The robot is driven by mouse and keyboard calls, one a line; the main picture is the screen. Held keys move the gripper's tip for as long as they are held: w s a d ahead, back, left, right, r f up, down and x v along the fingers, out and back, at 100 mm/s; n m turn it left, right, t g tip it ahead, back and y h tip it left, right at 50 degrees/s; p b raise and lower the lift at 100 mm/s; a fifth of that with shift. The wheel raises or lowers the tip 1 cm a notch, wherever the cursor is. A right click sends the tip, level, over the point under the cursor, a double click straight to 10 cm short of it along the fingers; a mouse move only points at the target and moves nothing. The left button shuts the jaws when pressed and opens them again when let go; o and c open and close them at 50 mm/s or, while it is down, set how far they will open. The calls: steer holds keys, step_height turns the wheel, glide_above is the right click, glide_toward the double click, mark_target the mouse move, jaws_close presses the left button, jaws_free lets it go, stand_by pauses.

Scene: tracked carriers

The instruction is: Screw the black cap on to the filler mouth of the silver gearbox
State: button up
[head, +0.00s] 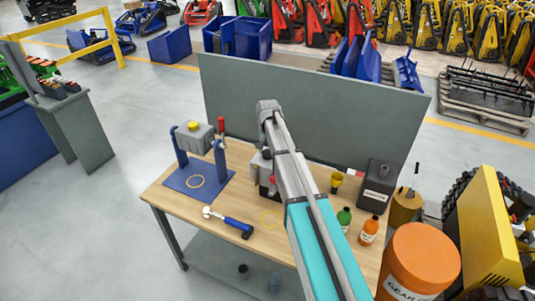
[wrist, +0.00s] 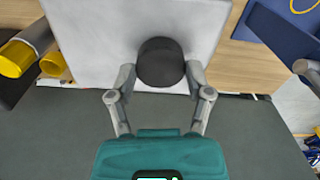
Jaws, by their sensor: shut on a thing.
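The silver gearbox (head: 258,168) stands on the workbench, partly hidden behind my arm in the head view. In the wrist view its pale flat top (wrist: 92,35) fills the upper middle. The black cap (wrist: 160,58) is between the two fingertips of my gripper (wrist: 160,76), which is shut on its sides. The cap is over the gearbox top, near its edge on the backboard side. The filler mouth is not visible, and I cannot tell whether the cap touches it. My gripper and the cap are hidden by my arm in the head view.
A blue stand (head: 183,182) with a grey, yellow-capped unit is on the left of the bench. A hammer (head: 229,222) lies in front. A yellow funnel (head: 337,181), small bottles (head: 369,231) and a dark canister (head: 378,186) stand on the right. A grey backboard (head: 225,92) rises behind.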

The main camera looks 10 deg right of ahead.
steer(key=m, duration=0.2)
steer(key=shift+s+f+m, duration=0.1)
steer(key=shift+s+m, duration=0.2)
steer(key=shift+m, duration=0.1)
steer(key=o, duration=1.3)
steer(key=shift+w, duration=0.2)
steer(key=shift+w, duration=0.1)
